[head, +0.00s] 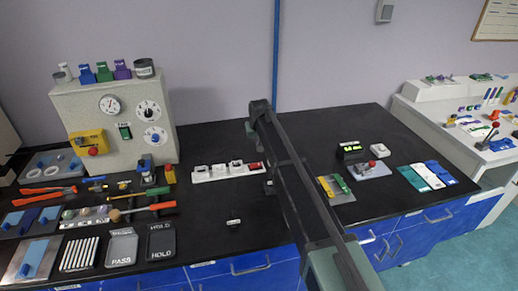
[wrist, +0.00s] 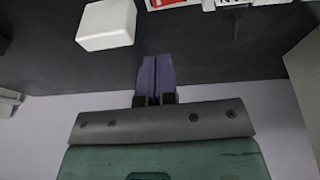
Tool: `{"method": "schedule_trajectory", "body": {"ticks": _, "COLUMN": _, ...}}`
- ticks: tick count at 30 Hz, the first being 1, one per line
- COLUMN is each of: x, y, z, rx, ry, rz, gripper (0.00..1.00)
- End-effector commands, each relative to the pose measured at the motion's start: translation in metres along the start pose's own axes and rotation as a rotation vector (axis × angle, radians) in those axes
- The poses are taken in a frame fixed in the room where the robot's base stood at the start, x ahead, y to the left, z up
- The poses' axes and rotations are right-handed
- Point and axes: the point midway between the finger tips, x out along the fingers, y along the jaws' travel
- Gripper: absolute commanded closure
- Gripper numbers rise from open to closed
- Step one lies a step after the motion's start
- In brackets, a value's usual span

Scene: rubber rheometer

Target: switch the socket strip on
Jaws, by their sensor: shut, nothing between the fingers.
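The socket strip (head: 222,172) is a white bar with several sockets, lying on the black bench left of my arm in the head view. A red switch (head: 254,166) sits at its right end, close beside my arm. In the wrist view my gripper (wrist: 156,58) has its two purple-grey fingers together, with nothing between them. A red part in a white surround (wrist: 172,3) is cut off at the top edge, beyond the fingertips and apart from them. It looks like the strip's switch. Whether the switch is on or off cannot be told.
A white block (wrist: 107,25) lies beside the fingers in the wrist view. A grey instrument (head: 85,120) stands left of the strip. Tools and trays crowd the bench's left.

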Motion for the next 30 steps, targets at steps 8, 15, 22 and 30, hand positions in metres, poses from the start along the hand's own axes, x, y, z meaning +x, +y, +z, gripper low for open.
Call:
{"method": "schedule_trajectory", "body": {"ticks": 8, "x": 0.069, "y": 0.0, "z": 0.003, "rx": 0.0, "ry": 0.0, "rz": 0.0, "gripper": 1.0}}
{"method": "schedule_trajectory", "body": {"ticks": 15, "x": 0.116, "y": 0.002, "z": 0.009, "rx": 0.0, "ry": 0.0, "rz": 0.0, "gripper": 1.0}}
{"method": "schedule_trajectory", "body": {"ticks": 22, "x": 0.123, "y": 0.004, "z": 0.012, "rx": 0.0, "ry": 0.001, "rz": 0.001, "gripper": 1.0}}
{"method": "schedule_trajectory", "body": {"ticks": 30, "x": 0.123, "y": 0.009, "z": 0.012, "rx": 0.007, "ry": 0.0, "rz": -0.003, "gripper": 1.0}}
